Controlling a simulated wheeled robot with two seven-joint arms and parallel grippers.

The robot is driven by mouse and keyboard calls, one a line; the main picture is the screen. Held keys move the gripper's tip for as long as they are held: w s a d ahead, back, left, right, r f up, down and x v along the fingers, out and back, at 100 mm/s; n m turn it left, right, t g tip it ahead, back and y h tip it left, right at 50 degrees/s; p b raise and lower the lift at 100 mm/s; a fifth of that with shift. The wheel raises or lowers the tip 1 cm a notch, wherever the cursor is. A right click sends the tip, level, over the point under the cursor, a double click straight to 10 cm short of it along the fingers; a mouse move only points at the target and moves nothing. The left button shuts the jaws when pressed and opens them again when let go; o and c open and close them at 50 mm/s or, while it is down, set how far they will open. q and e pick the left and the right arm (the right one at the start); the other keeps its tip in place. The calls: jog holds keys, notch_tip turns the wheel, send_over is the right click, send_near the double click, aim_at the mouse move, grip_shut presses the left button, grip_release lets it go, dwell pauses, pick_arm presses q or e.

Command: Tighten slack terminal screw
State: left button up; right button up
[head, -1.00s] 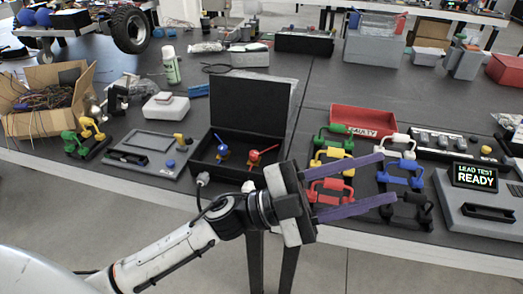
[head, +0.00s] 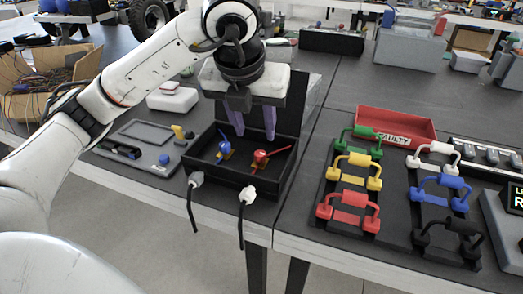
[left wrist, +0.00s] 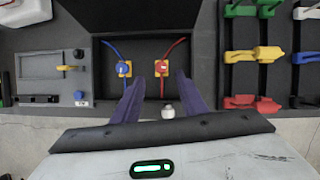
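An open black box (head: 225,184) on the table holds a blue terminal (head: 225,149) and a red terminal (head: 260,158), each with a coloured arm or lead and a yellow base. Both also show in the left wrist view, the blue terminal (left wrist: 123,68) left and the red terminal (left wrist: 161,67) right. My left gripper (head: 255,136) is above the box, pointing down, its purple fingers apart and empty. In the left wrist view its fingers (left wrist: 157,80) reach toward the terminals without visibly touching them. Which screw is slack cannot be told. My right gripper is not in view.
A grey plug (head: 196,180) and a white plug (head: 247,195) with black cables sit at the box's front. A grey panel (head: 150,130) lies left. Coloured handled clips (head: 350,205) and a red "FAULTY" tray (head: 385,122) lie right. The raised lid stands behind my gripper.

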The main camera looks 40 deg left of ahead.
aim_at(260, 152)
pick_arm(q)
jog(key=b+x, duration=0.2)
jog(key=x, duration=0.6)
jog(key=shift+w+f, duration=0.1)
jog(key=shift+f, duration=0.25)
grip_shut()
